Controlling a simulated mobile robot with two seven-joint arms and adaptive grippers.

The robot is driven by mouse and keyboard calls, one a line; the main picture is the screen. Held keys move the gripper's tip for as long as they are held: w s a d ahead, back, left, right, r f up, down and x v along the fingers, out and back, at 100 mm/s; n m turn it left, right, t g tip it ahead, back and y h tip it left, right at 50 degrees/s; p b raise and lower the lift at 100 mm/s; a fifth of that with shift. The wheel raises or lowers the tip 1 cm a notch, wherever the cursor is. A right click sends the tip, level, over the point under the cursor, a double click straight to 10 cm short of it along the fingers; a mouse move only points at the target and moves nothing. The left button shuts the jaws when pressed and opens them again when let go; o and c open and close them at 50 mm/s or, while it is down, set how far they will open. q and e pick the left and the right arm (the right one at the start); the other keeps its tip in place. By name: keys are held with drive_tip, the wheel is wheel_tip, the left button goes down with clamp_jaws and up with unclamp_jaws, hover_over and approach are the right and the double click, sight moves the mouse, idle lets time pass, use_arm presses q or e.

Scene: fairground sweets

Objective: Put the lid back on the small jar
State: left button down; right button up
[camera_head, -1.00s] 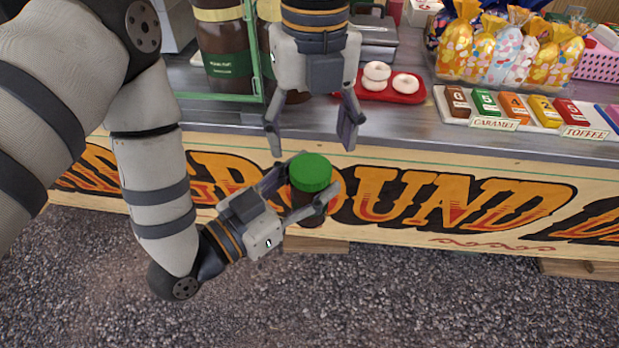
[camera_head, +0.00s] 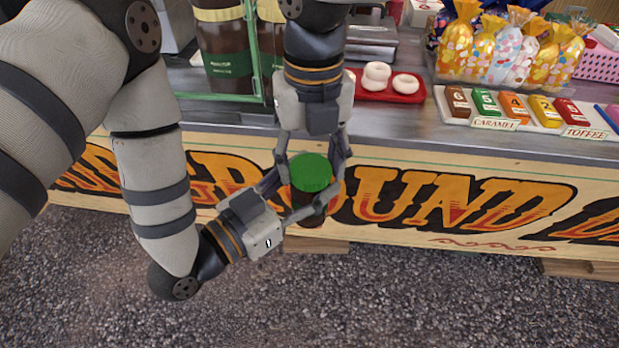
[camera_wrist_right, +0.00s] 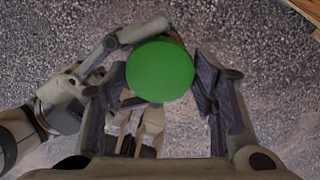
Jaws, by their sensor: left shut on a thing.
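The small dark jar (camera_head: 307,212) is upright in the air in front of the counter's painted front. The green lid (camera_head: 310,171) sits on top of it; whether it is screwed tight I cannot tell. My left gripper (camera_head: 298,198) is shut on the jar's body, below the lid. My right gripper (camera_head: 311,178) is above, pointing down, with one open finger on each side of the lid. In the right wrist view the lid (camera_wrist_right: 160,72) lies between these fingers, with a gap showing at the right finger. The lid hides most of the jar there.
The counter edge (camera_head: 420,140) is close behind the jar. On the counter are a red tray (camera_head: 405,97) with white sweets, a large brown jar (camera_head: 226,62), a rack of labelled blocks (camera_head: 512,120) and several sweet bags (camera_head: 510,48). Gravel ground (camera_head: 420,300) is clear below.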

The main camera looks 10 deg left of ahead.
drive_tip(key=shift+o, duration=1.3)
wheel_tip(320, 180, up, 5)
drive_tip(key=shift+f, duration=0.2)
drive_tip(key=shift+c, duration=0.3)
drive_tip(key=shift+s+a+r, duration=0.1)
drive_tip(key=shift+s+r, duration=0.05)
drive_tip(key=shift+s, duration=0.1)
drive_tip(key=shift+w+d+r, duration=0.1)
drive_tip(key=shift+w+r, duration=0.05)
drive_tip(key=shift+r, duration=0.65)
drive_tip(key=shift+w+d+r, duration=0.1)
drive_tip(key=shift+r, duration=0.7)
